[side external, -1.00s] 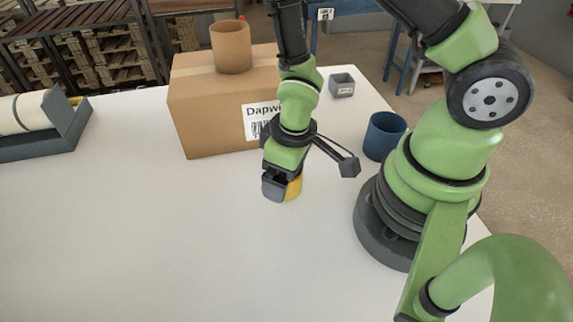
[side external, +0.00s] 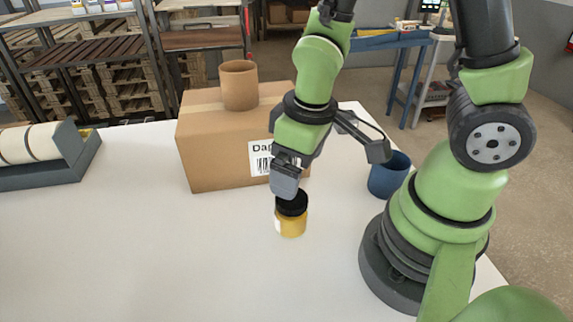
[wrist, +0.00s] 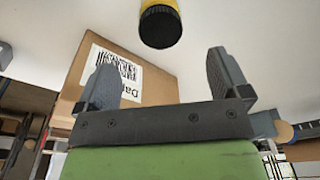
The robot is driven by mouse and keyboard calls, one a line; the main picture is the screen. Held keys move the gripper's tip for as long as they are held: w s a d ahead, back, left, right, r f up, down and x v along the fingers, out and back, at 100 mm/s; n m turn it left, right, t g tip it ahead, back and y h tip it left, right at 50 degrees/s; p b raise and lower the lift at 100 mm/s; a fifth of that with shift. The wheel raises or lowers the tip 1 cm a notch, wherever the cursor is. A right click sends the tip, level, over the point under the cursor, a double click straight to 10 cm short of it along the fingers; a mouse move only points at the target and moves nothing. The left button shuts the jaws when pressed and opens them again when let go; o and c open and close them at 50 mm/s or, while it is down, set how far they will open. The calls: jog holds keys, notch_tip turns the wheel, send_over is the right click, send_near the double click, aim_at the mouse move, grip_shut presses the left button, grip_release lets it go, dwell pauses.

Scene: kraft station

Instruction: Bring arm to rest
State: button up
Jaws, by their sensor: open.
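My gripper (side external: 286,184) is above the white table in front of the cardboard box. In the wrist view my gripper (wrist: 167,75) has its two fingers spread apart with nothing between them. A yellow jar with a black lid (side external: 291,222) stands upright on the table just below my gripper. The jar also shows in the wrist view (wrist: 160,25), at the top edge, beyond the fingertips and apart from them.
A cardboard box (side external: 215,150) with a label stands behind my gripper, with a brown cup (side external: 239,86) on top. A blue cup (side external: 389,175) stands to the right. A grey holder with white rolls (side external: 60,160) is at left. The table's (side external: 150,260) front left is clear.

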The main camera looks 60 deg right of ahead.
jog(key=s+r+m+t, duration=0.2)
jog(key=r+m, duration=0.1)
jog(key=r, duration=0.5)
jog(key=s+d+r+m+t+y, duration=0.1)
jog(key=s+r+m+t, duration=0.1)
jog(key=r, duration=0.7)
jog(key=shift+s+d+r+m+t+y, duration=0.15)
jog(key=shift+s+r+m+t+y, duration=0.2)
jog(key=shift+s+t, duration=0.45)
